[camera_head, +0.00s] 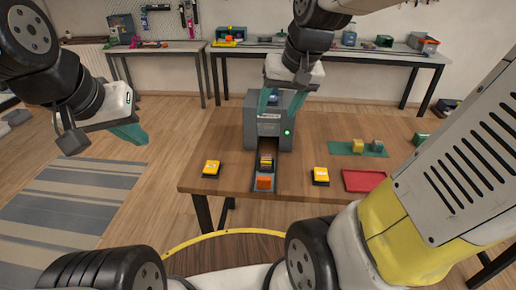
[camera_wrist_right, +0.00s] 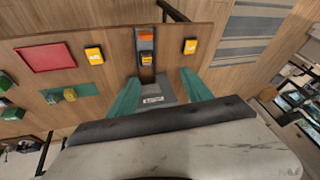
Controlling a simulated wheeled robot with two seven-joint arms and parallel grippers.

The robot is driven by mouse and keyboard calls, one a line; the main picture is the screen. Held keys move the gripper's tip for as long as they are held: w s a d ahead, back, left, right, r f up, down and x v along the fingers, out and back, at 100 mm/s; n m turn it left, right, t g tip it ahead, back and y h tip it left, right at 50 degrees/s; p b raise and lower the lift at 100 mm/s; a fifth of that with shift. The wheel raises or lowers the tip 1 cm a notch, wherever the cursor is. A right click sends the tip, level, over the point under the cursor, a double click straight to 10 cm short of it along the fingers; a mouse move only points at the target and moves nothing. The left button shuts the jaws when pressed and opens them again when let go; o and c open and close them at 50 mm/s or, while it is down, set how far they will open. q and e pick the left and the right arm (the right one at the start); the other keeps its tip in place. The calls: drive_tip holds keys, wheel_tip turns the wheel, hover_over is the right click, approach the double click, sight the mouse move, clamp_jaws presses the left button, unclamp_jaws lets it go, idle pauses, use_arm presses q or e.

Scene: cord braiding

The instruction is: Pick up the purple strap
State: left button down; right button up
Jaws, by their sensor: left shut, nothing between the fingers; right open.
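I cannot make out a purple strap in either view. My left gripper (camera_head: 132,134) is shut and empty, with teal fingers, in the air left of the wooden table (camera_head: 215,135). My right gripper (camera_head: 282,100) is open and empty, above the grey machine (camera_head: 262,128) at the table's back edge. In the right wrist view its teal fingers (camera_wrist_right: 158,95) are spread apart, with the machine's grey top between them.
A channel with an orange block (camera_head: 264,184) runs from the machine's front. Yellow-and-black boxes (camera_head: 211,169) (camera_head: 320,176) stand either side. A red tray (camera_head: 366,181) and a green mat (camera_head: 343,148) with small blocks lie right. Workbenches (camera_head: 165,47) line the back wall.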

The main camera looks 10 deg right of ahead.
drive_tip(key=w+d+f+m+g+h, duration=0.1)
drive_tip(key=w+f+m+g, duration=0.1)
drive_tip(key=w+f, duration=0.9)
drive_tip(key=g, duration=0.2)
hover_over(266, 158)
drive_tip(key=shift+m+h, duration=0.3)
drive_tip(key=shift+h, duration=0.1)
wheel_tip(266, 158, down, 11)
drive_tip(key=shift+w+f, duration=0.1)
wheel_tip(266, 158, down, 8)
drive_tip(key=shift+f, duration=0.1)
clamp_jaws()
